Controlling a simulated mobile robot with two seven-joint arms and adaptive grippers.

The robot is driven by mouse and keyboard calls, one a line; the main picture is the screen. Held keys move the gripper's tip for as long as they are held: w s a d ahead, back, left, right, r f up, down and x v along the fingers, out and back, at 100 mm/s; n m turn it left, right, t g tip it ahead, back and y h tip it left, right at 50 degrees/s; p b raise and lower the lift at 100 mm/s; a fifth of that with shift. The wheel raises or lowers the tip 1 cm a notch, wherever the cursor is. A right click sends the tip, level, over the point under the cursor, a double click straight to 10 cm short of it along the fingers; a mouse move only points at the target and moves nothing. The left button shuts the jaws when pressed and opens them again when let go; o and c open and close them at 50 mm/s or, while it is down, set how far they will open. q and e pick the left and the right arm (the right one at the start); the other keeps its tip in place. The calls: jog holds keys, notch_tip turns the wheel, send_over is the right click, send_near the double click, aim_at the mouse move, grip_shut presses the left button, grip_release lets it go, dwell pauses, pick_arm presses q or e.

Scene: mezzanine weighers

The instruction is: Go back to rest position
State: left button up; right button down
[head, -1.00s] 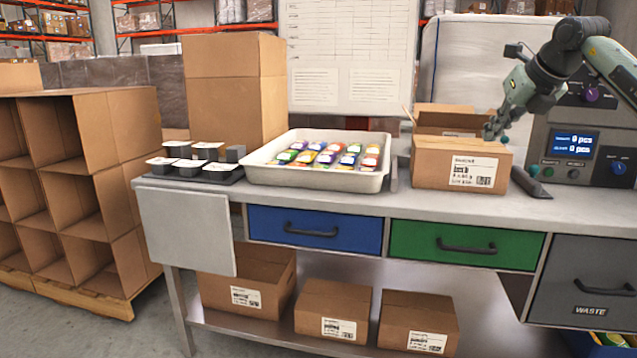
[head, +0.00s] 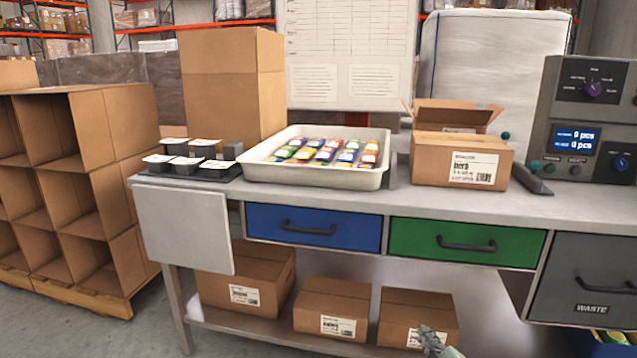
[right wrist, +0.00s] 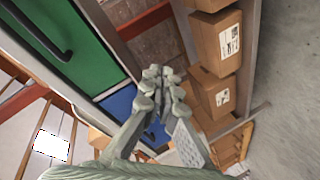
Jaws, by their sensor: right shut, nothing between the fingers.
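My right gripper (head: 432,340) shows at the bottom edge of the head view, in front of the right-hand box on the lower shelf. It is shut and empty, and its arm is out of the picture. In the right wrist view the gripper's fingers (right wrist: 160,90) are together with nothing between them, and drawers and boxes lie beyond. My left gripper is in neither view.
On the bench (head: 330,200) stand a white tray (head: 285,178) of colourful packets, an open carton (head: 432,158) and a counting scale (head: 590,120). A blue drawer (head: 270,226), a green drawer (head: 410,239) and a waste drawer (head: 570,262) are closed. Floor shows at lower left.

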jog(key=s+d+f+m+g+h, duration=0.2)
jog(key=s+d+f+m+g, duration=0.15)
jog(key=s+f, duration=0.65)
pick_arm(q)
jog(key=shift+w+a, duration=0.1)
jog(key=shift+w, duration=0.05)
pick_arm(e)
jog(key=s+f+m+g, duration=0.1)
jog(key=s+f+g, duration=0.2)
jog(key=s+f, duration=0.3)
jog(key=s+f+m+g, duration=0.2)
jog(key=s+f, duration=0.4)
jog(key=s, duration=0.7)
jog(key=s+f+m+g, duration=0.1)
jog(key=s+f+g, duration=0.3)
jog(key=s, duration=0.5)
jog(key=shift+s+a+f+m, duration=0.35)
jog(key=shift+s+a+f, duration=0.05)
jog(key=shift+f, duration=0.5)
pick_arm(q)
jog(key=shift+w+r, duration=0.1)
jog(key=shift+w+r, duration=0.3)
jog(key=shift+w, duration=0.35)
